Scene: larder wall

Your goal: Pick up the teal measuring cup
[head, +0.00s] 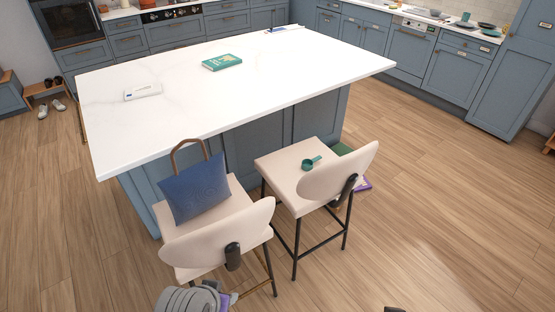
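The teal measuring cup (309,164) lies on the cream seat of the right-hand counter stool (275,168), with its handle pointing to the upper right. The stool's curved backrest (338,174) rises just to the right of the cup, on the side nearer me. The cup is in plain view and nothing covers it.
A second stool (190,248) at left holds a blue bag (194,188). The white island top (240,95) behind bears a teal book (222,62) and a white device (143,91). A grey bulky object (190,299) is at the bottom edge.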

